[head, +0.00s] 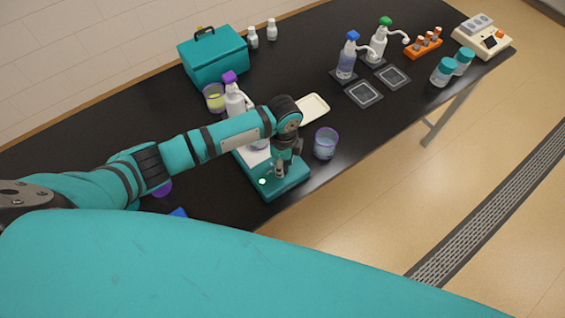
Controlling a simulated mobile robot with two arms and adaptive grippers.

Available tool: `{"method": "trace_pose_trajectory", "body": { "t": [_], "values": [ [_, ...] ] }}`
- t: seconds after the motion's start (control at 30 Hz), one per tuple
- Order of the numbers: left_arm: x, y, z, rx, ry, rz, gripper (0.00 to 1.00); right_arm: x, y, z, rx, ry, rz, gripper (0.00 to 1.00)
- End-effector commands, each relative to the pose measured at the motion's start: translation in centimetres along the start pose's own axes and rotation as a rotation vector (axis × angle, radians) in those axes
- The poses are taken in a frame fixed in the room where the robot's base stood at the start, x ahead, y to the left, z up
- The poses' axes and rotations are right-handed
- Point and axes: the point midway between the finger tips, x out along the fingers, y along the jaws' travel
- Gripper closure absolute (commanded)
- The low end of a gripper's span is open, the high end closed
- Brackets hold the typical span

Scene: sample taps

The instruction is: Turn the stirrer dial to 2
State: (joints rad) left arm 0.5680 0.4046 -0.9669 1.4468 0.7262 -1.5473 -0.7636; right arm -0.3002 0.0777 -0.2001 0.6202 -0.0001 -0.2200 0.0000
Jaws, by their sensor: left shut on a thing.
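The stirrer (292,187) is a teal box with a pale top plate, near the front edge of the black bench. A small light spot shows on its front part. My left arm reaches across from the left, and my left gripper (281,170) points down over the front of the stirrer. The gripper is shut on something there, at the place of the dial. The dial itself is hidden by the fingers, so its setting cannot be read. My right gripper is not in view.
A purple-rimmed beaker (326,143) stands close to the right of the stirrer. A purple-capped bottle (235,98) and a beaker with yellow liquid (214,98) stand behind my arm. A cream tray (313,109) lies behind the gripper. The bench front right of the stirrer is clear.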

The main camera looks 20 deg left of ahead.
Motion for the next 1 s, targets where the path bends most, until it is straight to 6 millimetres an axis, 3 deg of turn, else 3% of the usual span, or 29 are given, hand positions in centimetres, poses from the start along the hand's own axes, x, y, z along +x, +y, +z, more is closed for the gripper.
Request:
{"method": "trace_pose_trajectory", "body": {
  "t": [0.6, 1.0],
  "values": [
    [-0.14, -0.04, -0.11, 0.572, -0.032, -0.003, 0.97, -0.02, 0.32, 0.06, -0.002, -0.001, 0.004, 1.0],
    [-0.13, -0.01, -0.11, 0.817, -0.046, -0.004, 0.97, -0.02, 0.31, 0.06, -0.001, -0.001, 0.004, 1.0]
  ]
}}
